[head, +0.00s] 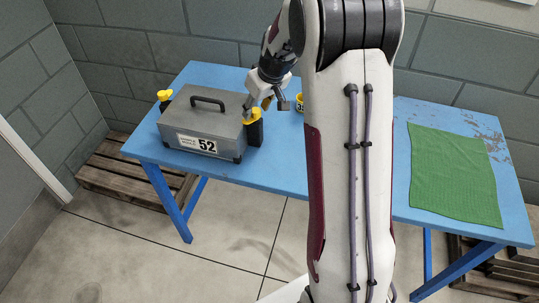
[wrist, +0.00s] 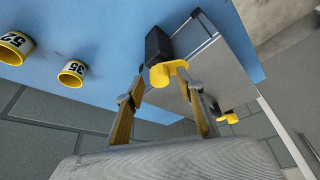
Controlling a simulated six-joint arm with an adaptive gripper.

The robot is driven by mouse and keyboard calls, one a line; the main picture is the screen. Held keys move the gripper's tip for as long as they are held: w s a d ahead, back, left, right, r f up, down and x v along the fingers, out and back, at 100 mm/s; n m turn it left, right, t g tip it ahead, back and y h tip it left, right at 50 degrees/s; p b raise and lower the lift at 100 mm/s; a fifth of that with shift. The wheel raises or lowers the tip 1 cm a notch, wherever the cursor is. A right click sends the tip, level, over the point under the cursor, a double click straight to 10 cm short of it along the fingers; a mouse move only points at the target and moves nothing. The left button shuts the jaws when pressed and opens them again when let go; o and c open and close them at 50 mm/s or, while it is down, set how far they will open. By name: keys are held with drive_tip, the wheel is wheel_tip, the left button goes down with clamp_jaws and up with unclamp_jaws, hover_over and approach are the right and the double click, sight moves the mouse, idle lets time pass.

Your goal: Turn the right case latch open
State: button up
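The grey case (head: 203,118) with a black handle and a "52" label stands on the left of the blue table. The right latch (head: 251,128), a black block with a yellow turning piece on top, is at the case's right end. In the wrist view the right latch's yellow piece (wrist: 162,74) has an arm pointing right, toward the case. My gripper (head: 266,102) is open above it. In the wrist view its fingers (wrist: 164,92) stand on either side of the yellow piece; whether the right finger touches it I cannot tell. The left latch (head: 164,97) is at the case's other end.
Two yellow numbered cups, "52" (wrist: 14,47) and "35" (wrist: 72,73), stand on the table (head: 262,172); in the head view one cup (head: 299,102) shows beside my arm. A green mat (head: 452,175) lies on the right. Block walls stand behind.

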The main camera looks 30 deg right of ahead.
drive_tip(key=shift+m+h, duration=0.3)
drive_tip(key=shift+m, duration=0.4)
drive_tip(key=shift+r, duration=0.25)
drive_tip(key=v, duration=0.7)
drive_tip(key=s+a+r+m, duration=0.1)
drive_tip(key=s+a, duration=0.4)
drive_tip(key=s, duration=0.6)
drive_tip(key=s+a+r+m+g, duration=0.1)
drive_tip(key=s+a+r, duration=0.2)
drive_tip(key=s, duration=0.9)
drive_tip(key=shift+a+r+g, duration=0.2)
drive_tip(key=shift+a+g, duration=0.1)
drive_tip(key=shift+a, duration=0.85)
drive_tip(key=shift+s, duration=0.1)
